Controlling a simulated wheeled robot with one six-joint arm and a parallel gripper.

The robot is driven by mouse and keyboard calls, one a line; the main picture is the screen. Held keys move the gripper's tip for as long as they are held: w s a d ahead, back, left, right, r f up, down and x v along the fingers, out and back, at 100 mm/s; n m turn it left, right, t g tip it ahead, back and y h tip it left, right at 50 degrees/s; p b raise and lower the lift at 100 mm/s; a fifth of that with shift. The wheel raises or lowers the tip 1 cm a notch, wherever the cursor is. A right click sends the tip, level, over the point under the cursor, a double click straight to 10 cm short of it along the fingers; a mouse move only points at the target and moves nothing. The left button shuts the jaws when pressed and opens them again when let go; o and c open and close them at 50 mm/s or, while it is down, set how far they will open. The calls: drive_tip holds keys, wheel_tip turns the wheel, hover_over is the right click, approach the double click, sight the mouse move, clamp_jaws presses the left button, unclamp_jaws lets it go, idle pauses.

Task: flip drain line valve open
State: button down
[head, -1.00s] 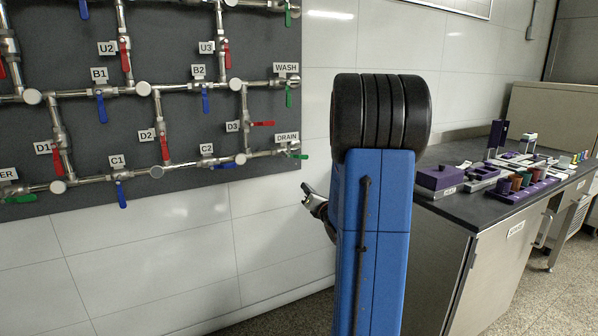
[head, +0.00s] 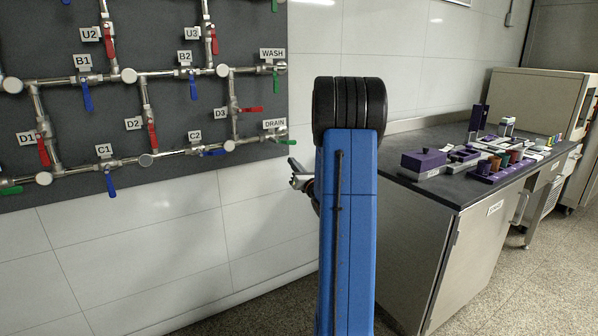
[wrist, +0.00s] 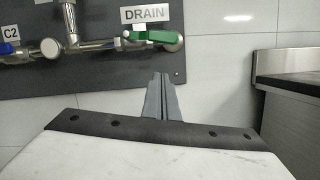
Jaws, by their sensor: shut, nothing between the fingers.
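The DRAIN label (head: 274,124) is at the lower right of the dark pipe panel. The drain valve's green handle (head: 286,142) is just below it, at the pipe's right end. In the wrist view the green handle (wrist: 152,36) lies roughly level, along the pipe, under the DRAIN label (wrist: 145,14). My gripper (head: 292,163) is just below the handle in the head view, partly hidden by my blue arm. In the wrist view my gripper's fingers (wrist: 163,76) are together and empty, pointing up toward the panel, below the handle and apart from it in the picture.
The red D3 handle (head: 252,109) and the blue C2 handle (head: 213,152) are on nearby pipes. The green WASH handle (head: 275,82) hangs above. A dark-topped bench (head: 420,185) with purple items stands right of my arm. The white wall below the panel is clear.

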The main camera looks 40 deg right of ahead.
sight(291, 143)
drive_tip(key=r, duration=0.2)
drive_tip(key=d+r, duration=0.1)
drive_tip(key=r, duration=0.1)
drive_tip(key=shift+w+r, duration=0.1)
drive_tip(key=shift+w, duration=0.25)
